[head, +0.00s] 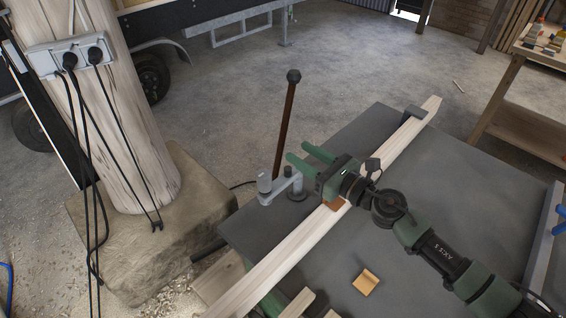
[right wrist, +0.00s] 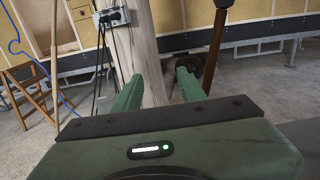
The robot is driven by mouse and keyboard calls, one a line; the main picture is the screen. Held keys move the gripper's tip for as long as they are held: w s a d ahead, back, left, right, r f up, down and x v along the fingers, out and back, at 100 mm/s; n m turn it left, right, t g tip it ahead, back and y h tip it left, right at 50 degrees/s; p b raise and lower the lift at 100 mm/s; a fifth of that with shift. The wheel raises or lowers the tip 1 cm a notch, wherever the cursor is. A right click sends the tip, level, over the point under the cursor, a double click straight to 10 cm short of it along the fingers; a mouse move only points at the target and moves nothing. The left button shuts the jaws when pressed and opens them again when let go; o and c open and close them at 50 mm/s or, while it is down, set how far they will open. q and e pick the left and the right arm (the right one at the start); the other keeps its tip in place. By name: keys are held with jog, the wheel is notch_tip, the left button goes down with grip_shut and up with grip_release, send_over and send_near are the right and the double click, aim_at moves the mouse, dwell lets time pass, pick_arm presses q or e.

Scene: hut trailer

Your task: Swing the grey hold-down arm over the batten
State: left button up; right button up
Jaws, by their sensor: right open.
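The pale batten (head: 286,246) lies diagonally across the dark grey bench top. The grey hold-down arm (head: 281,188) is at the bench's left edge, beside the batten, with a round grey end piece on its left and a dark pivot on its right. A brown lever (head: 286,120) with a black ball top rises tilted from near the arm. My right gripper (head: 297,152) is open and empty, above the batten, its fingers pointing left towards the lever. The right wrist view shows both fingers (right wrist: 158,82) apart and the lever (right wrist: 215,45) right of them. My left gripper does not show.
An orange-brown block (head: 335,204) is at the batten under my right gripper. A small wooden block (head: 366,282) lies on the bench top (head: 420,190). A thick wooden post (head: 120,130) with sockets and hanging cables stands left.

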aim_at(285, 168)
jog(key=f+b, duration=0.8)
jog(key=shift+s+a+f, duration=0.1)
jog(key=shift+s, duration=0.25)
jog(key=shift+w+a, duration=0.3)
jog(key=shift+w, duration=0.05)
pick_arm(q)
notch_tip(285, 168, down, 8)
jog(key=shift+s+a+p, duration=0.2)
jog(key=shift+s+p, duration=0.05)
jog(key=shift+p, duration=0.05)
pick_arm(e)
jog(key=x, duration=0.7)
jog(key=shift+c, duration=0.3)
grip_shut()
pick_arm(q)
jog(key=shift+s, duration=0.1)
pick_arm(e)
jog(key=shift+f, duration=0.1)
